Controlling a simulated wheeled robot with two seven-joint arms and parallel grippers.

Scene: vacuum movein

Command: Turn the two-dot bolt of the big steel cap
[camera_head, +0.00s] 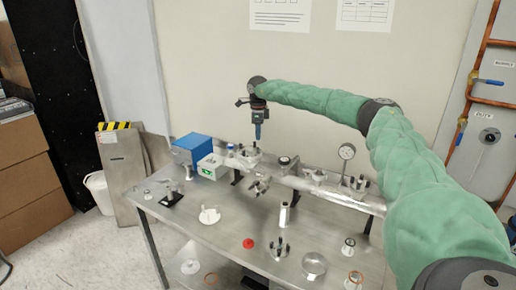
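My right arm, in a green sleeve, comes in from the right. I cannot make out dots on any bolt or identify the two-dot one. The fingertips appear above the fitting. My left gripper is out of view.
A blue box (190,147) and a white-green unit (212,166) stand left of the fitting. A dial gauge (347,152) rises from the pipe. A white part (210,215), a red knob (249,243) and a steel dome (315,263) lie in front.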

